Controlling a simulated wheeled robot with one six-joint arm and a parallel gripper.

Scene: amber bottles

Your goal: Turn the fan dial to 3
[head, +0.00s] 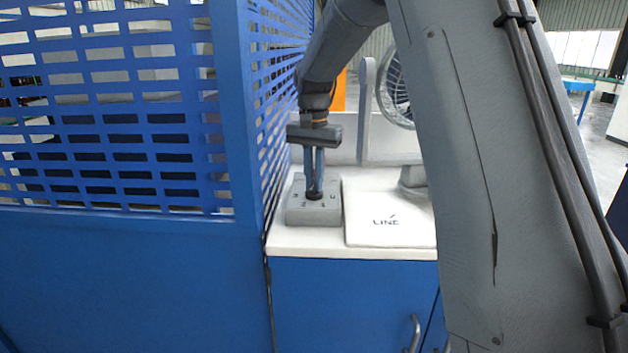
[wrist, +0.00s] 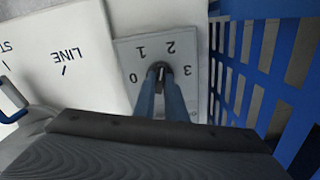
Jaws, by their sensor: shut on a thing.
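The fan dial is a dark round knob (wrist: 160,68) on a grey box (wrist: 128,100). Its top is marked 0, 1, 2 and 3 in an arc around the knob. In the head view the grey box (head: 299,212) stands on the white counter beside the blue mesh panel, with the knob (head: 314,196) on top. My gripper (head: 315,187) points down from above and is shut on the knob; in the wrist view its blue fingers (wrist: 161,86) are on the knob. The fingers partly cover the knob, and I cannot tell which number it points to.
A white fan (head: 396,90) stands behind on the counter, partly hidden by my arm. A white board marked LINE (head: 385,235) lies right of the box. A blue mesh panel (head: 240,130) stands close on the left. Blue cabinet doors (head: 340,300) are below the counter (head: 285,243).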

